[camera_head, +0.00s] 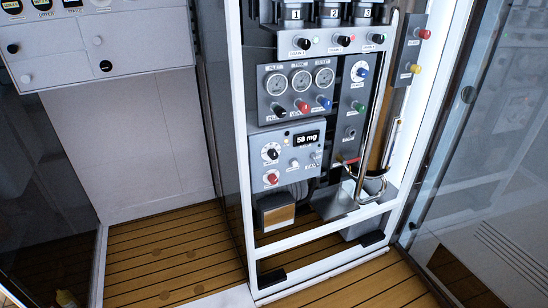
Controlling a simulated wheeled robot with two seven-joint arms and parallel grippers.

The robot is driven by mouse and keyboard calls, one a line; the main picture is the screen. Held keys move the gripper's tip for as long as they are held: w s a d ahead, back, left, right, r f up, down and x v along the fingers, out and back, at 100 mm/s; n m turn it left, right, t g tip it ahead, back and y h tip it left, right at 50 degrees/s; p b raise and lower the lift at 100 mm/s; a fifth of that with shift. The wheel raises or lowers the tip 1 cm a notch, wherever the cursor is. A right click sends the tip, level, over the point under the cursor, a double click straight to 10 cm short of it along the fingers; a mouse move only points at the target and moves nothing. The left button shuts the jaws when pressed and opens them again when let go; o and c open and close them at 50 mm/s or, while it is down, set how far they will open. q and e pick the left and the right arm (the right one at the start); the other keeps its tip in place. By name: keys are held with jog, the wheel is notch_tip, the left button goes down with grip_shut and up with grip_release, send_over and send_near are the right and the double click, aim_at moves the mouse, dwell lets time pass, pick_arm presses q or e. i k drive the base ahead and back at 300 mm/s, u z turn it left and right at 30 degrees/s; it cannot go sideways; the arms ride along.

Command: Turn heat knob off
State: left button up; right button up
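A fill panel stands in a white frame. Its lower light-grey box (308,168) has a round dial knob (270,153), a red knob (271,178) and a display (308,138) reading about "58 mg". Neither of my grippers is in view.
Three gauges (300,83) sit above a black, a red and a blue knob. A white frame bar (325,232) crosses low in front. A glass panel (490,150) is on the right. A white cabinet (100,45) is at left. Bare wooden floor (175,255) lies below.

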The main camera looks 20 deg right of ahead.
aim_at(272, 153)
jog(key=u, duration=0.35)
jog(key=k, duration=0.9)
jog(key=z, duration=0.8)
jog(key=i, duration=0.8)
jog(key=u, duration=0.1)
